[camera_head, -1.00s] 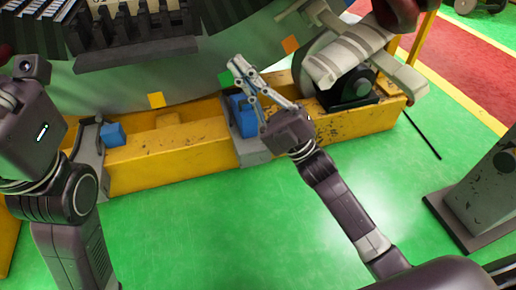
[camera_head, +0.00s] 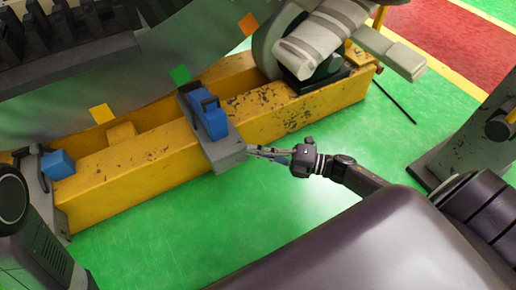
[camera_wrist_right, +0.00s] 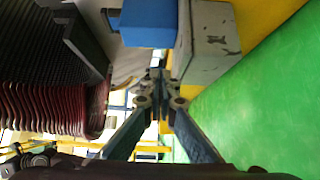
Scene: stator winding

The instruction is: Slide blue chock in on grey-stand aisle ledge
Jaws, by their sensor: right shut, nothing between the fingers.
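A blue chock (camera_head: 208,112) sits on top of a grey stand (camera_head: 226,151), which straddles the yellow beam below the machine's round housing. The blue chock (camera_wrist_right: 148,22) also shows at the top of the right wrist view, beside the grey stand's block end (camera_wrist_right: 209,42). My right gripper (camera_head: 250,150) is shut and empty, at the aisle-side end of the grey stand, apart from the chock. Its fingertips (camera_wrist_right: 159,78) meet close to the stand's end in the wrist view; whether they touch it I cannot tell. My left gripper is outside the head view; only part of my left arm shows.
A second blue chock (camera_head: 58,164) is at another grey stand (camera_head: 36,192) at the left. The yellow beam (camera_head: 140,165) runs between the stands. The round housing (camera_head: 150,75) rises behind. Open green floor (camera_head: 180,240) lies in front. A dark post (camera_head: 465,150) stands at the right.

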